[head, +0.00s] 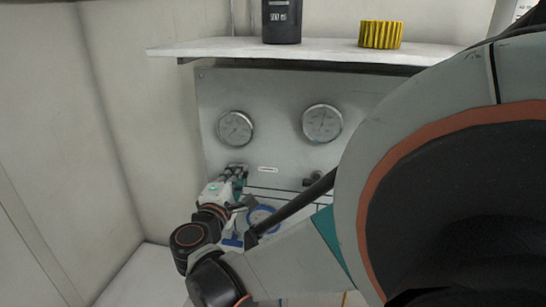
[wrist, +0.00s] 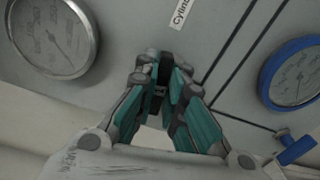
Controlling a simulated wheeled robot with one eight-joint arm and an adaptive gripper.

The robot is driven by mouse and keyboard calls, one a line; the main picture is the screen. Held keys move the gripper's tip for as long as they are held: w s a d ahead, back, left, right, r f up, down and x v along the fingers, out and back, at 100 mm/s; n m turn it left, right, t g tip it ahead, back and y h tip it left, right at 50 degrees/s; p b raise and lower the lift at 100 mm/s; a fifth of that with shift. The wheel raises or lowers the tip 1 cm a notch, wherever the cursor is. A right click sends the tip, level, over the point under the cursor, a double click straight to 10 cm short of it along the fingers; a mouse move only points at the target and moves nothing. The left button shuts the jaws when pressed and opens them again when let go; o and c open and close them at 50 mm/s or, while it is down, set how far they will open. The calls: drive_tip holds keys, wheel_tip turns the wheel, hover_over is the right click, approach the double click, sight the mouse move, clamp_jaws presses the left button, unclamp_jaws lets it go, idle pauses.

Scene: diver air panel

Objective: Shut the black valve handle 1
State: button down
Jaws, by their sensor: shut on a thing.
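The grey air panel (head: 275,100) stands upright against the wall. My gripper (head: 240,172) is at the panel's left side, below the left gauge. In the wrist view my gripper (wrist: 160,82) has its teal and grey fingers closed around a small black valve handle (wrist: 159,92) close to the panel face. Most of this handle is hidden by the fingers, so its angle is hard to tell. A second black valve handle (head: 315,180) is on the panel further right, apart from my gripper.
Two round gauges, left (head: 236,128) and right (head: 322,123), sit above the valves. A blue-rimmed gauge (wrist: 295,75) is near the gripper. A white shelf (head: 320,51) juts out above, holding a black container (head: 282,22) and a yellow ribbed object (head: 381,35). My arm covers the right side.

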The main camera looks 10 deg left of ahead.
drive_tip(key=shift+f+m+b, duration=0.1)
drive_tip(key=shift+m+b, duration=0.2)
drive_tip(key=shift+m, duration=0.6)
drive_tip(key=c, duration=1.7)
unclamp_jaws()
